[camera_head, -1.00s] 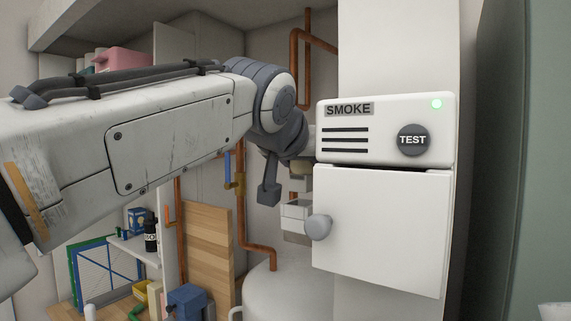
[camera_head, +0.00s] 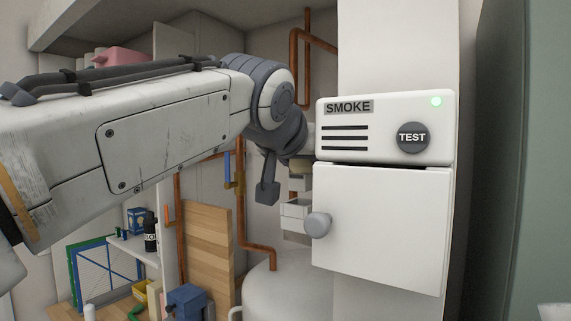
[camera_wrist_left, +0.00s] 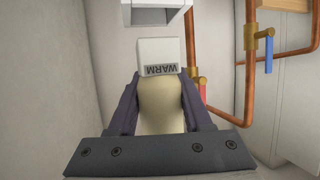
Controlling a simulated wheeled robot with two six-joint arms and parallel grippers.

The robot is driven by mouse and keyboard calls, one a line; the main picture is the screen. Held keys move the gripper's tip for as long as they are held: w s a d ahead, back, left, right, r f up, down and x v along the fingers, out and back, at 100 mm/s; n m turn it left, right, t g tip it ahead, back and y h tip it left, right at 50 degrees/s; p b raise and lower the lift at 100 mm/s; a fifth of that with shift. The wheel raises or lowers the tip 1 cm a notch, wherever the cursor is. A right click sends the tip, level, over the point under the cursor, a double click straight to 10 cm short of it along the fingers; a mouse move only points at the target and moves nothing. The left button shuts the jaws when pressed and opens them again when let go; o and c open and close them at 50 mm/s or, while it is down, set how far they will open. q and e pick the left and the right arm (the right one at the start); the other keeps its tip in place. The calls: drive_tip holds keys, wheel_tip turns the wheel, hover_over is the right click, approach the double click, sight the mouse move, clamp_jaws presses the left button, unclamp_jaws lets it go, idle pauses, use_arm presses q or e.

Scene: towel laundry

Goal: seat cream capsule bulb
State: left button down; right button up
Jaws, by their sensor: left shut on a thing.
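In the left wrist view my left gripper (camera_wrist_left: 159,84) is closed around the cream capsule bulb (camera_wrist_left: 160,108), one dark finger on each side. A white block labelled WARM (camera_wrist_left: 158,52) stands at the bulb's far end. I cannot tell whether it is joined to the bulb or only behind it. A white open-fronted box (camera_wrist_left: 155,16) is just beyond and above the block, apart from it in the picture. In the head view my left arm reaches in from the left, and its gripper is mostly hidden behind the white SMOKE unit (camera_head: 385,152). My right gripper is not in view.
A white cabinet door (camera_head: 380,245) with a grey knob (camera_head: 318,225) is close to my left wrist. Copper pipes (camera_wrist_left: 195,45) with red and blue valve handles run to the right of the gripper. A white tank (camera_head: 285,290) stands below. A wooden board (camera_head: 208,250) leans behind.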

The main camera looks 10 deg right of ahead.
use_arm(q)
drive_tip(key=shift+f+b, duration=1.75)
drive_tip(key=shift+f, duration=0.05)
idle(1.7)
drive_tip(key=shift+c, duration=1.2)
unclamp_jaws()
